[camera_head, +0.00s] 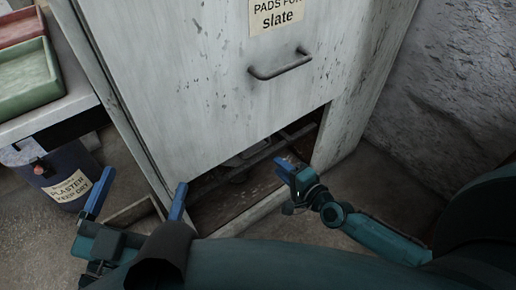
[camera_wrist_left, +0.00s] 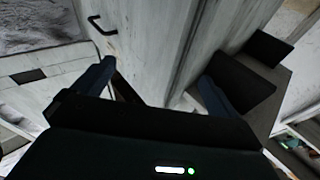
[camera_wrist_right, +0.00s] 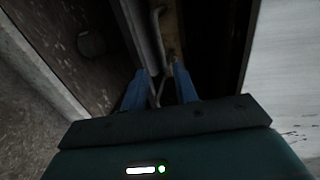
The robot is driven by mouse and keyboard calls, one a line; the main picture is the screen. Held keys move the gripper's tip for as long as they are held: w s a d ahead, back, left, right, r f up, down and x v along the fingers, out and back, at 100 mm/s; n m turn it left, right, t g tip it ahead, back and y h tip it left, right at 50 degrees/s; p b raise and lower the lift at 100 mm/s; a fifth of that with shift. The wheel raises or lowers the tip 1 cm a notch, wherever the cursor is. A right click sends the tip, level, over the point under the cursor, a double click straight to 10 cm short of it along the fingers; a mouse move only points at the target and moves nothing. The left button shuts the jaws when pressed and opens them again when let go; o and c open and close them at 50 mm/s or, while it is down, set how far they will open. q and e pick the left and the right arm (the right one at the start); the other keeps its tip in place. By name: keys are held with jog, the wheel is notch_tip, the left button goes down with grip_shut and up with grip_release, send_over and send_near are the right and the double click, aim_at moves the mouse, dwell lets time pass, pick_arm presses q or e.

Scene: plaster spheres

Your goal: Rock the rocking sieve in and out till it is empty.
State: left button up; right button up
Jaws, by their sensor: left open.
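The rocking sieve is mostly hidden in the dark low opening under a pale cabinet panel; a dark metal bar (camera_head: 262,150) crosses the opening. In the right wrist view a thin metal rod (camera_wrist_right: 157,40), which looks like the sieve's handle, runs down between my fingertips. My right gripper (camera_head: 290,170) is at the mouth of the opening, its fingers (camera_wrist_right: 160,80) drawn in close around that rod. The sieve's load is hidden. My left gripper (camera_head: 140,195) is open and empty, left of the opening, in front of the cabinet's lower left corner.
The pale panel (camera_head: 200,90) with a grey bar handle (camera_head: 281,65) overhangs the opening. A labelled dark plaster bin (camera_head: 55,165) stands at left, below a table with green (camera_head: 28,80) and red trays. A rough stone wall (camera_head: 440,90) bounds the right.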

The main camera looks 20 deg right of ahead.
aim_at(259, 150)
jog(key=b+x, duration=0.2)
jog(key=x, duration=0.9)
jog(key=shift+b, duration=0.35)
pick_arm(q)
jog(key=shift+w+r+m+t+h, duration=0.25)
jog(key=shift+r+m+t+h, duration=0.1)
jog(key=shift+r, duration=0.2)
jog(key=shift+w+r+m+t+h, duration=0.25)
jog(key=shift+r+h, duration=0.1)
jog(key=shift+r, duration=0.15)
pick_arm(e)
jog(key=shift+c, duration=0.5)
grip_shut()
jog(key=shift+s, duration=0.2)
